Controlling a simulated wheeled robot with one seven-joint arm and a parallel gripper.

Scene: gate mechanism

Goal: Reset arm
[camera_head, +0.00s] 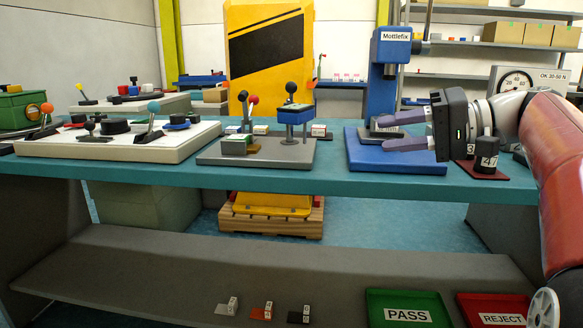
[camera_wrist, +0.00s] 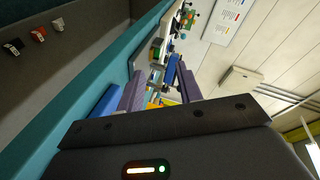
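My gripper (camera_head: 384,133) is at the right of the head view, in front of the blue Mottlefix press (camera_head: 389,52) and over its blue base (camera_head: 400,162). Its two purple fingers point left and are spread apart with nothing between them. The wrist view also shows my gripper (camera_wrist: 156,78) with a clear gap between its fingers. I see no contact between the fingers and these things.
A white panel (camera_head: 60,146) with levers and knobs lies at left on the teal bench (camera_head: 330,185). A black weight (camera_head: 487,155) and a dial gauge (camera_head: 514,82) are at right, near my arm. PASS (camera_head: 407,297) and REJECT (camera_head: 500,318) trays are on the lower shelf.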

